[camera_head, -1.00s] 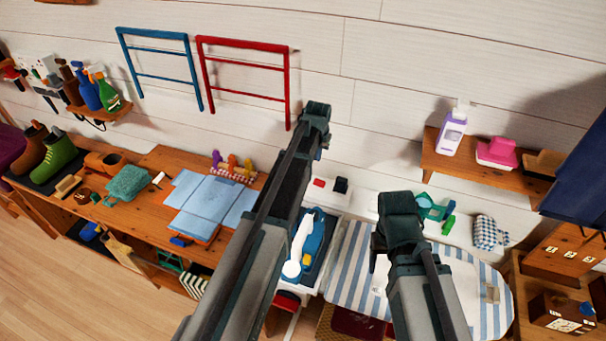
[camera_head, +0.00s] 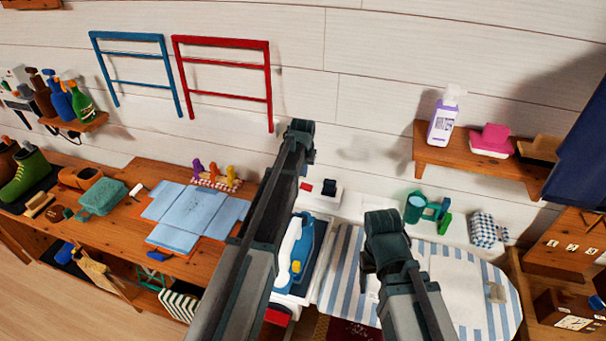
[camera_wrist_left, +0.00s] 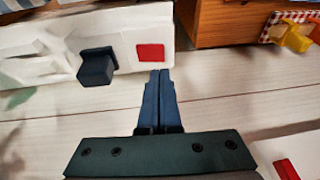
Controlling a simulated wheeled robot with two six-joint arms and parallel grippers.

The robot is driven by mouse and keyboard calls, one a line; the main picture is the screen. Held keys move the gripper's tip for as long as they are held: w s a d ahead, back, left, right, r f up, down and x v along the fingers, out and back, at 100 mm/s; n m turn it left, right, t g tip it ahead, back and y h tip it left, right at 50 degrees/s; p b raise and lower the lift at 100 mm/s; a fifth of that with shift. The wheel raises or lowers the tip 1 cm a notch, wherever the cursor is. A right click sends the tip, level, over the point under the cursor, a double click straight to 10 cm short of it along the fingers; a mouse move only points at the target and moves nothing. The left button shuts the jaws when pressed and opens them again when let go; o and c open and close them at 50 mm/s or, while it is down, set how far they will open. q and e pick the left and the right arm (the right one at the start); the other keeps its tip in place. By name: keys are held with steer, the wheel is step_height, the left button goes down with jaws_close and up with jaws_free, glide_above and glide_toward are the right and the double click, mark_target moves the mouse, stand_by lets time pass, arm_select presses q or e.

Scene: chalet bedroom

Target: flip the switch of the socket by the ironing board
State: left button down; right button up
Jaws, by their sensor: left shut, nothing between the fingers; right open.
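The socket is a white plate (camera_wrist_left: 110,42) on the wall with a red switch (camera_wrist_left: 151,53) and a black plug (camera_wrist_left: 97,67). In the head view the red switch (camera_head: 306,186) and plug (camera_head: 329,187) show right of my left arm, above the iron. My left gripper (camera_wrist_left: 160,72) is shut and empty; in the left wrist view its tips lie just below the red switch, and I cannot tell whether they touch the plate. In the head view its fingers are mostly hidden. My right gripper (camera_head: 368,263) is open above the striped ironing board (camera_head: 342,285).
A blue and white iron (camera_head: 289,252) stands left of the board. A wooden bench (camera_head: 150,180) with folded blue cloths is further left. A wall shelf (camera_head: 470,168) holds a bottle and brushes. A green item (camera_head: 427,208) and checked cloth (camera_head: 484,230) lie behind the board.

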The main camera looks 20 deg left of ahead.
mark_target(300, 186)
arm_select(q)
steer(key=f+b, duration=0.2)
steer(key=f, duration=0.1)
steer(key=f+b, duration=0.1)
steer(key=shift+w+a+f+b, duration=0.1)
steer(key=shift+a+f+b, duration=0.2)
steer(key=shift+a, duration=0.1)
arm_select(e)
step_height(300, 186, down, 5)
steer(key=shift+r, duration=0.15)
